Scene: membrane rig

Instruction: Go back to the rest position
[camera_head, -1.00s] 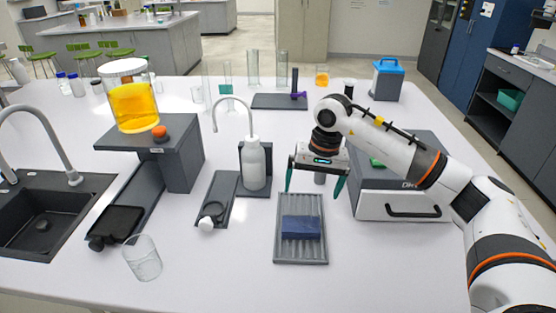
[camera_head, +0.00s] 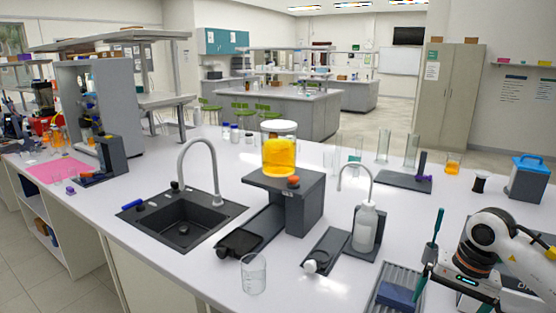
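My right arm comes in at the lower right edge. Its gripper (camera_head: 463,292) hangs low, just right of the grey ribbed tray (camera_head: 378,300) with a blue block (camera_head: 397,296). One green-tipped finger shows in front of the tray; the other is hard to make out near the bottom edge. I cannot tell how wide the fingers stand now, and I see nothing held. A thin teal-topped upright shape (camera_head: 437,226) shows just left of the gripper; I cannot tell what it is. My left arm and gripper are not in view.
The white bench holds a sink (camera_head: 180,222), a grey stand (camera_head: 290,185) bearing a jar of orange liquid (camera_head: 280,150), a glass beaker (camera_head: 254,274), a wash bottle (camera_head: 364,228) and a blue-lidded box (camera_head: 528,178). Bare bench lies right of the wash bottle.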

